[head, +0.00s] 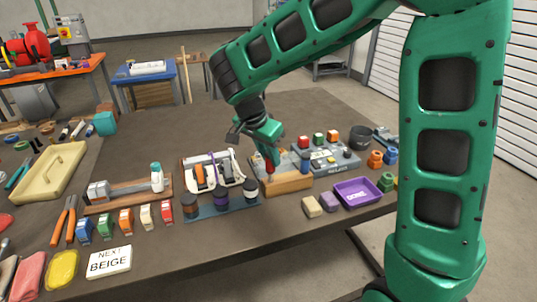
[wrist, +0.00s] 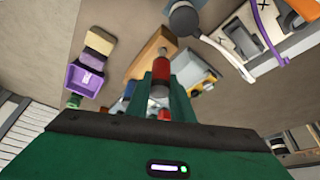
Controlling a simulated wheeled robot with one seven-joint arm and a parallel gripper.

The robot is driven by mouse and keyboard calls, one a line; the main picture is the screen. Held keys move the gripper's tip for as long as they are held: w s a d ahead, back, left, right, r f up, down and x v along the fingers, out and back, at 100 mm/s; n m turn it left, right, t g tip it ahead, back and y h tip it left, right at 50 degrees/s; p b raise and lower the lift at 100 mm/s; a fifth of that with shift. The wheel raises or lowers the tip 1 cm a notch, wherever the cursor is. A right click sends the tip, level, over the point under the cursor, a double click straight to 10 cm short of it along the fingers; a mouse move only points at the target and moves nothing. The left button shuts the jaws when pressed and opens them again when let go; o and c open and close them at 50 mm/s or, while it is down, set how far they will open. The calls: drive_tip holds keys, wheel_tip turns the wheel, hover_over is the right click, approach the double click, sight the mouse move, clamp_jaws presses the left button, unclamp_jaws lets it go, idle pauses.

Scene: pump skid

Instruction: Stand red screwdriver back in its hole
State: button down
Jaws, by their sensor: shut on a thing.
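My gripper (head: 266,150) points down over the left end of a small wooden block (head: 288,183). It is shut on the red screwdriver (head: 269,168), whose red handle shows below the fingers. The handle is roughly upright, just above or at the block's left end. In the wrist view the red screwdriver (wrist: 161,72) sits between the green fingers of my gripper (wrist: 160,98), and its far end overlaps the wooden block (wrist: 146,56). I cannot tell whether the shaft is inside a hole; the block's holes are hidden.
A purple tray (head: 357,191) and small sponge-like blocks (head: 312,206) lie to the right. A grey panel with coloured buttons (head: 325,158) is behind.

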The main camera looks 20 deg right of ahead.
drive_tip(key=shift+f, duration=1.15)
drive_tip(key=c, duration=1.5)
unclamp_jaws()
drive_tip(key=v, duration=1)
drive_tip(key=shift+a+r, duration=0.15)
drive_tip(key=shift+r, duration=0.15)
